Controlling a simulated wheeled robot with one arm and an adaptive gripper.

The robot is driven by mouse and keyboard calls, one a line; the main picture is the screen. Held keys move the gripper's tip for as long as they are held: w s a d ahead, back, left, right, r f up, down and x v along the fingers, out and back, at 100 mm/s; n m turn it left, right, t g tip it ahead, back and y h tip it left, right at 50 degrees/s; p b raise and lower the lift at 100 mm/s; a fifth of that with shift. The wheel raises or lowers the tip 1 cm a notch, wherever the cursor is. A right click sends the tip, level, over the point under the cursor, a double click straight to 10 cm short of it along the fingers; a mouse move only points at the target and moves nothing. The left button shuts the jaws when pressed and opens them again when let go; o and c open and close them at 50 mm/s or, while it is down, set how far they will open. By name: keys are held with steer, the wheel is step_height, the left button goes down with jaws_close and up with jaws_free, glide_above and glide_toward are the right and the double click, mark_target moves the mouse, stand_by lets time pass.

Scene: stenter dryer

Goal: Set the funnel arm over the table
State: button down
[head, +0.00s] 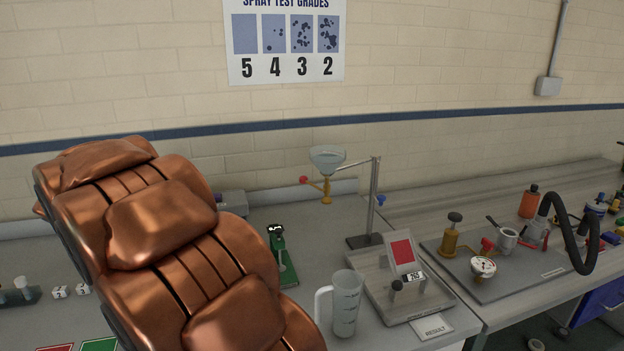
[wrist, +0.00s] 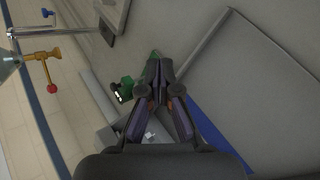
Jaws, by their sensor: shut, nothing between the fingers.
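The glass funnel (head: 327,158) sits at the end of a thin funnel arm (head: 357,163) on an upright post (head: 374,200). The arm points left, so the funnel is over the bench, left of the tilted table with a red square (head: 402,252). A brass valve with a red knob (head: 304,180) is below the funnel; a blue knob (head: 381,200) is at the post. The funnel edge (wrist: 8,60) and arm (wrist: 35,31) show at left in the wrist view. My gripper (wrist: 159,70) is shut and empty, apart from them; my arm hides it in the head view.
A gauge board (head: 510,268) with a black hose lies at right.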

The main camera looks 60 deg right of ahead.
steer(key=w+d+r+m+g+h, duration=0.2)
steer(key=w+d+r+m+g, duration=0.1)
steer(key=d, duration=0.7)
steer(key=w+d+r+m+g+h+p, duration=0.1)
steer(key=w+d+r+m+g+h, duration=0.1)
steer(key=d+r, duration=0.4)
steer(key=shift+w+d+r+m+g+h, duration=0.3)
steer(key=shift+w+d+m+g, duration=0.7)
steer(key=shift+d, duration=1.6)
steer(key=shift+w+n, duration=0.15)
steer(key=shift+n, duration=0.25)
steer(key=s+a+p+x, duration=0.1)
steer(key=p+x, duration=0.4)
steer(key=x, duration=0.7)
steer(key=shift+s+a+f, duration=0.15)
steer(key=shift+s+f, duration=0.15)
steer(key=shift+s, duration=0.35)
steer(key=shift+s+t, duration=0.1)
steer(key=shift+t, duration=0.2)
